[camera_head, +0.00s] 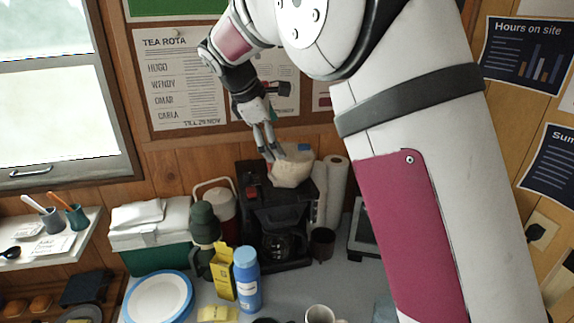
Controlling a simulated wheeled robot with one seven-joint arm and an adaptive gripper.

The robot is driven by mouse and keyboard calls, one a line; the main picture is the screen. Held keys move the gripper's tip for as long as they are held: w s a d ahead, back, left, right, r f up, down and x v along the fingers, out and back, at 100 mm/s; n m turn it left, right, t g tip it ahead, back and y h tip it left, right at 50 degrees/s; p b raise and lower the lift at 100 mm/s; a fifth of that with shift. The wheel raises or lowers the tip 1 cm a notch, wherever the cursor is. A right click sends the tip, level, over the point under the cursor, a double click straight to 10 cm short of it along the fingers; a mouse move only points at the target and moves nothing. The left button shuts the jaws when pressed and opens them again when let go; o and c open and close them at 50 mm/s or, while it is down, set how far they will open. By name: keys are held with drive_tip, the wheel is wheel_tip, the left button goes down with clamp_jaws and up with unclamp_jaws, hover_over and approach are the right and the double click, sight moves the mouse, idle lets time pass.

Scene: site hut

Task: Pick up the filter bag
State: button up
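A cream, crumpled pouch that looks like the filter bag (291,169) is at the top of the black coffee maker (263,215), on its right side. My gripper (273,156) reaches down from above, its fingertips at the upper left edge of the bag. The two fingers run close together. I cannot tell whether they touch or grip the bag, or whether the bag rests on the machine or hangs just above it. My arm crosses the right half of the head view.
A white paper roll (337,190) stands right of the coffee maker. A blue bottle (246,278), yellow box (223,270) and dark green flask (204,222) stand in front left. A cool box (150,235) and blue-rimmed plate (158,298) are further left. The pinboard wall is close behind.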

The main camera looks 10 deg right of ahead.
sight(293, 163)
drive_tip(key=x, duration=0.6)
drive_tip(key=shift+d+f+p, duration=0.15)
drive_tip(key=shift+f+p, duration=0.1)
drive_tip(key=shift+p, duration=0.05)
drive_tip(key=shift+d+p+x, duration=0.2)
drive_tip(key=shift+p+x, duration=0.35)
drive_tip(key=shift+x, duration=2.2)
drive_tip(key=shift+w+r, duration=0.1)
drive_tip(key=shift+r, duration=0.05)
drive_tip(key=c, duration=1)
